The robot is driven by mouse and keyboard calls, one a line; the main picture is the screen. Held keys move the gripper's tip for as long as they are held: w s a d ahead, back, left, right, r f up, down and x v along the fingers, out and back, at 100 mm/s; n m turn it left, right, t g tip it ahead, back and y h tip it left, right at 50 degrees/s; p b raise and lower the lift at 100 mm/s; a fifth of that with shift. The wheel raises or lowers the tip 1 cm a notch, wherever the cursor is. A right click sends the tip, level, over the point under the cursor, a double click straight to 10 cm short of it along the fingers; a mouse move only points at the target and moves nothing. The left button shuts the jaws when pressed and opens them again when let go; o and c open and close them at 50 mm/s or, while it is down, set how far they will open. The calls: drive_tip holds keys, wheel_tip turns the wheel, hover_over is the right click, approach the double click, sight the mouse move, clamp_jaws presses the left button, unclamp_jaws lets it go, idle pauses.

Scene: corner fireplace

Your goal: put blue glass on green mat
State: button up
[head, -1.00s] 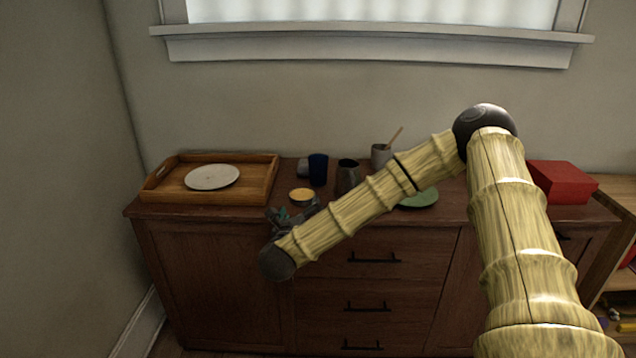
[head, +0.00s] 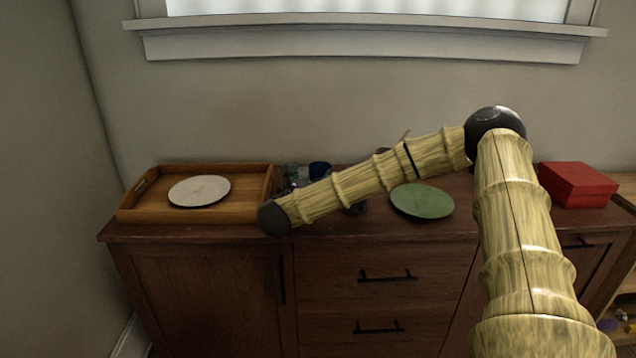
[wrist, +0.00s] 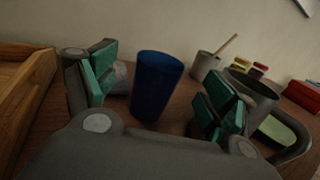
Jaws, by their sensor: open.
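The blue glass (wrist: 156,84) stands upright on the cabinet top in the wrist view, between and just beyond the fingers of my gripper (wrist: 160,88). My gripper is open and nothing is held. In the head view only the rim part of the blue glass (head: 320,170) shows above my arm, and my gripper (head: 297,178) is mostly hidden behind the forearm. The green mat (head: 422,201), round and flat, lies on the cabinet top to the right of my forearm. Part of it also shows at the right of the wrist view (wrist: 277,132).
A wooden tray (head: 150,213) with a pale plate (head: 199,190) is at the left. A grey pitcher (wrist: 252,98) stands right of the glass, close to my right finger. A grey cup with a wooden stick (wrist: 208,66) is behind. A red box (head: 577,184) is at the right.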

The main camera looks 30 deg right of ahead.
sight(324, 163)
drive_tip(key=shift+p+x, duration=0.3)
drive_tip(key=shift+x, duration=2.95)
drive_tip(key=shift+s, duration=0.1)
drive_tip(key=c, duration=1.7)
